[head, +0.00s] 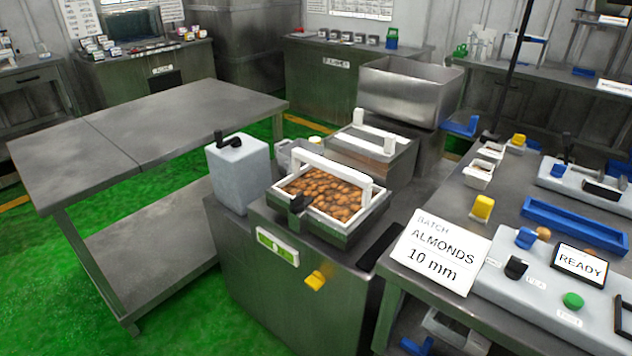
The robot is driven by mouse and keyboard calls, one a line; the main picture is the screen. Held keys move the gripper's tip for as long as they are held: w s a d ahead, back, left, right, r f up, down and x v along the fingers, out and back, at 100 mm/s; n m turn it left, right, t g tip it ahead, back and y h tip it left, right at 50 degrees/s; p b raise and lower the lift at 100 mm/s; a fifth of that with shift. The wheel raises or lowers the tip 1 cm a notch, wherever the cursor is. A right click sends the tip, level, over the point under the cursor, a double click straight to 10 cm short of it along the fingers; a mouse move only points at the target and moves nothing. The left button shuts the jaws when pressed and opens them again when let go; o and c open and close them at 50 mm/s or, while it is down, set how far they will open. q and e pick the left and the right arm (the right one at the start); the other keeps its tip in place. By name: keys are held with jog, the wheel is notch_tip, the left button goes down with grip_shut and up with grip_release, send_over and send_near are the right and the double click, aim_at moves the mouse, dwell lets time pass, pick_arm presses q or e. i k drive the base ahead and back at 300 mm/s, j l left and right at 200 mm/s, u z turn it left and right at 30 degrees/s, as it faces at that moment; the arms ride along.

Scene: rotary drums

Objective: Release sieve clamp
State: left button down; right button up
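The sieve (374,210) is a square tray with a white rim and a white bar handle (330,166), holding brown almonds. It sits on top of a grey metal machine (300,300) in the middle of the head view. Neither of my grippers shows in the head view.
A grey box with a black crank (238,168) stands left of the sieve. A yellow knob (315,281) sticks out of the machine front. A sign reading ALMONDS 10 mm (440,252) and a READY display (580,262) are at right. The left table (150,125) is bare.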

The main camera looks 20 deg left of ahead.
aim_at(298, 204)
jog(key=i+j+z, duration=0.1)
jog(key=j+z, duration=0.6)
jog(key=j, duration=0.25)
jog(key=j+z, duration=0.35)
jog(key=j, duration=0.15)
jog(key=j+z, duration=0.1)
jog(key=j, duration=0.2)
jog(key=k+j+z, duration=0.1)
jog(key=j, duration=0.25)
